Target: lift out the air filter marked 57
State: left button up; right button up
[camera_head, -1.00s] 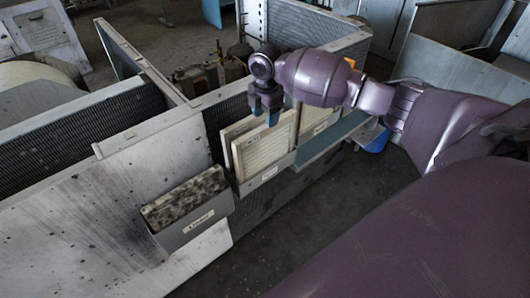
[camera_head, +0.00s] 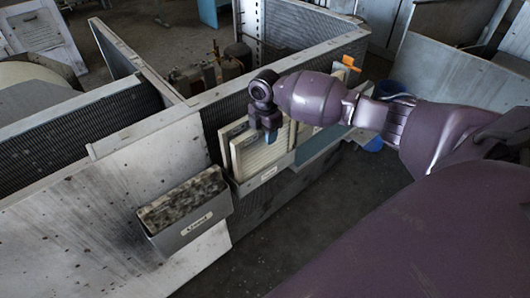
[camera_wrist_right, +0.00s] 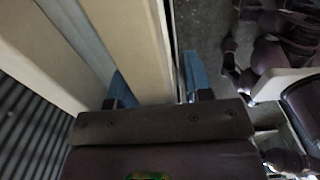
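Cream pleated air filters stand upright in a rack on the housing's side; the front one (camera_head: 262,150) faces me, with another (camera_head: 232,130) just behind it. I cannot read a number 57 on either. My right gripper (camera_head: 271,137) is at the top edge of the front filter, fingers pointing down. In the right wrist view, its blue fingertips (camera_wrist_right: 156,82) stand apart on either side of a cream filter edge (camera_wrist_right: 140,45), with a small gap showing at the right finger. My left gripper is not in view.
A grey bin labelled "Used" (camera_head: 186,212) holds dirty dark filters, left of the rack. The housing wall (camera_head: 110,205) runs behind it. The floor (camera_head: 300,215) in front is clear.

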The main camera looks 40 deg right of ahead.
jog(key=c, duration=0.7)
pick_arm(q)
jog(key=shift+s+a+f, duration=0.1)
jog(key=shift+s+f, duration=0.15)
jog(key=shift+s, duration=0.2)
pick_arm(e)
grip_shut()
jog(key=shift+r, duration=0.15)
notch_tip(320, 180, up, 12)
jog(key=shift+p, duration=1.15)
pick_arm(q)
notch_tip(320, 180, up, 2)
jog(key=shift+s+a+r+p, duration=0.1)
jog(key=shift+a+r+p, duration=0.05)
jog(key=shift+p, duration=0.4)
pick_arm(e)
notch_tip(320, 180, up, 8)
